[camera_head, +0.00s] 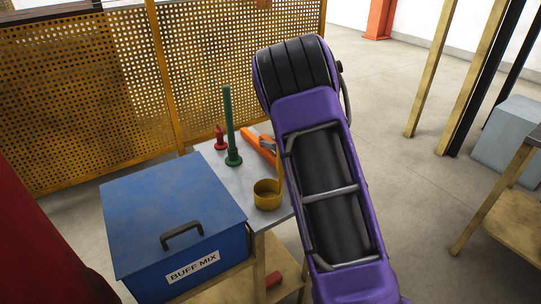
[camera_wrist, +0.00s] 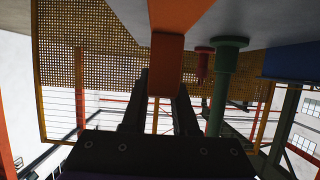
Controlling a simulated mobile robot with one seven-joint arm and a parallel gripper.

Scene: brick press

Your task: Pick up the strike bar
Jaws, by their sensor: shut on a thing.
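An orange bar, which fits the strike bar (camera_head: 255,142), shows in the head view at the far right part of the small grey table, partly hidden by my purple arm. In the wrist view the orange bar (camera_wrist: 166,62) runs down from the top of the picture to between the fingers. My gripper (camera_wrist: 164,88) is shut on it, with one dark finger on each side. In the head view my arm hides most of the gripper. I cannot tell whether the bar touches the tabletop.
Left of the bar stand a green post (camera_head: 229,130) and a short red peg (camera_head: 220,139). A yellow cup (camera_head: 267,196) is at the table's near side. A blue "BUFF MIX" box (camera_head: 170,215) stands front left. A yellow mesh fence (camera_head: 90,90) is behind. Open floor lies right.

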